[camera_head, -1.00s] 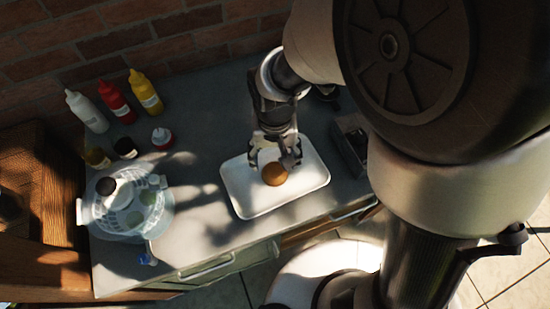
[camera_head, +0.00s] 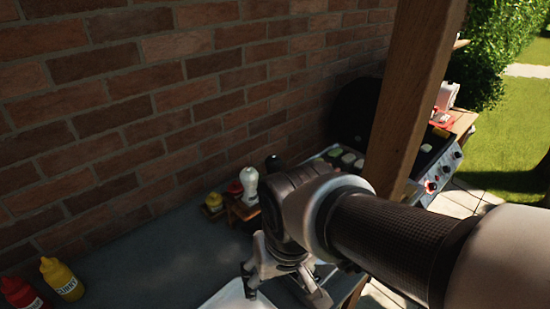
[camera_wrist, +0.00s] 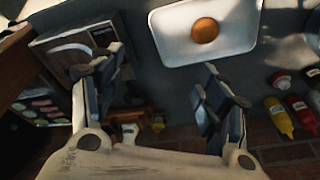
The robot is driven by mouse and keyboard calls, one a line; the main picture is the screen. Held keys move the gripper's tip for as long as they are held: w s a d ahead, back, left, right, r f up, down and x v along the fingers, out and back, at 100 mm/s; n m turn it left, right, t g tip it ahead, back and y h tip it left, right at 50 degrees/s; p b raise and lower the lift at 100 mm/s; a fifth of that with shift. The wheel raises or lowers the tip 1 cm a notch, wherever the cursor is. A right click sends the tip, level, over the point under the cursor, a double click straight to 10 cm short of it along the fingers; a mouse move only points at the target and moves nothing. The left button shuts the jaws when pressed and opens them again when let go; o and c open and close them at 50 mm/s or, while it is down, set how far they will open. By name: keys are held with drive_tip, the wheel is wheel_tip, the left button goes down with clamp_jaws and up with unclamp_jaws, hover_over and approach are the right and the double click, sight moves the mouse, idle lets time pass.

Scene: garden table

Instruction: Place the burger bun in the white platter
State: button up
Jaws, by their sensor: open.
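The burger bun (camera_wrist: 205,30), round and golden brown, lies in the white platter (camera_wrist: 175,42) in the wrist view, near the middle of its floor. In the head view only a corner of the platter (camera_head: 232,298) shows at the bottom edge, and the bun is out of that picture. My gripper (camera_wrist: 160,75) is open and empty, its two fingers spread apart, with the platter and bun beyond the right finger and not touching it. In the head view my gripper (camera_head: 285,288) hangs above the counter beside the platter.
A red bottle (camera_head: 20,292) and a yellow bottle (camera_head: 62,278) stand at the left. A white bottle (camera_head: 249,186) stands near the brick wall (camera_head: 150,90). A wooden post (camera_head: 412,95) rises beside my arm, before a grill (camera_head: 440,160). A box (camera_wrist: 70,50) lies near the platter.

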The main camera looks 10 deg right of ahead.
drive_tip(key=s+d+r+m+t, duration=0.1)
drive_tip(key=s+d+r+t, duration=0.1)
drive_tip(key=s+d+r, duration=0.2)
drive_tip(key=s+d, duration=0.3)
drive_tip(key=shift+d+h, duration=0.25)
drive_tip(key=shift+h, duration=0.15)
drive_tip(key=shift+w+a, duration=0.1)
idle(0.9)
